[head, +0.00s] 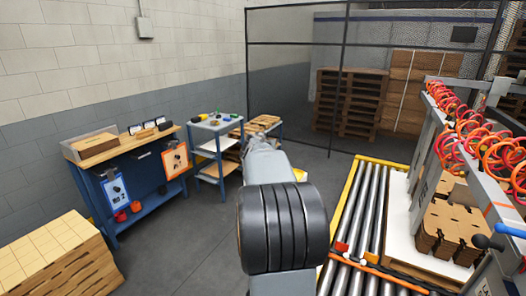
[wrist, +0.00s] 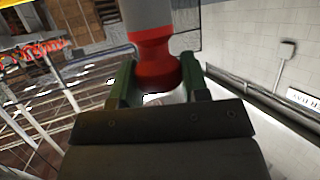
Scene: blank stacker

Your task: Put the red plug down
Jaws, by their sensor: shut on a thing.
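The red plug (wrist: 155,65) shows in the wrist view, between the two green fingers of my gripper (wrist: 156,84). It has a flared red body, and a grey cylinder (wrist: 148,14) adjoins it at the top of the picture. My gripper is shut on the red plug. In the head view my own arm covers the middle of the picture, and neither the gripper nor the held plug can be made out there.
A blue workbench (head: 150,200) with a wooden top stands at the left. A small blue-framed cart (head: 211,123) with small items stands beyond it. A roller conveyor (head: 350,235) runs at the right, beside stacked brown cardboard blanks (head: 450,225). Grey floor (head: 195,240) lies clear between.

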